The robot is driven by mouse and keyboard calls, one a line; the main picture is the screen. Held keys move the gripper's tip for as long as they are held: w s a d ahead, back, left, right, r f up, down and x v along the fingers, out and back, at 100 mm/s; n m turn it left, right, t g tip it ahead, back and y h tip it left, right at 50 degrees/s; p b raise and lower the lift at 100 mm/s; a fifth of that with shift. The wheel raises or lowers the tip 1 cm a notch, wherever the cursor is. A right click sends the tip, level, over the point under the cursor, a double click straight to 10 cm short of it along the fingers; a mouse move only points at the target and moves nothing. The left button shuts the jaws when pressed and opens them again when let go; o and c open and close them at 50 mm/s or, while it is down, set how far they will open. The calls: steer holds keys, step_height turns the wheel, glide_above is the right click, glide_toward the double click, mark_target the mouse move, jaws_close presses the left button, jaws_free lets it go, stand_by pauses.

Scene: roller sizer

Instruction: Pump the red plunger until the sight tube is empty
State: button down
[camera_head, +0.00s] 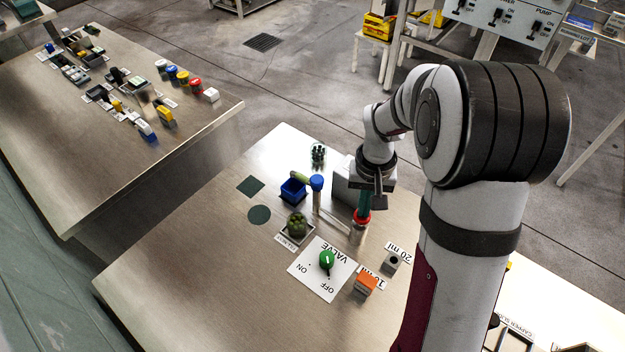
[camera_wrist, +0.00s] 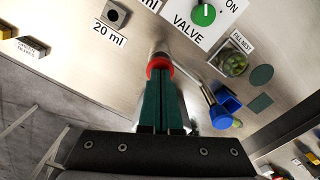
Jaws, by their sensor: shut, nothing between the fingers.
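The red plunger (camera_head: 361,217) tops a pale upright cylinder (camera_head: 358,235) at the right of the steel table. It also shows in the wrist view (camera_wrist: 158,63). My gripper (camera_head: 364,208) points down with its green fingers shut and empty. The fingertips (camera_wrist: 160,74) are right over the red top, at or just above it; I cannot tell if they touch. A slim upright tube with a blue top (camera_head: 317,183) stands to the left; I cannot tell if it is the sight tube or see any level in it. My fingers hide part of the red top.
A green valve knob (camera_head: 326,260) sits on a white ON/OFF card. An orange block (camera_head: 366,282) and a grey block (camera_head: 392,261) lie nearer the front right. A blue bin (camera_head: 293,191) and a fill nest (camera_head: 297,226) stand left of the plunger. The table's left part is clear.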

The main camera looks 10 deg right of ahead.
steer(key=shift+f, duration=0.8)
steer(key=shift+r, duration=1.75)
steer(key=shift+r, duration=2.55)
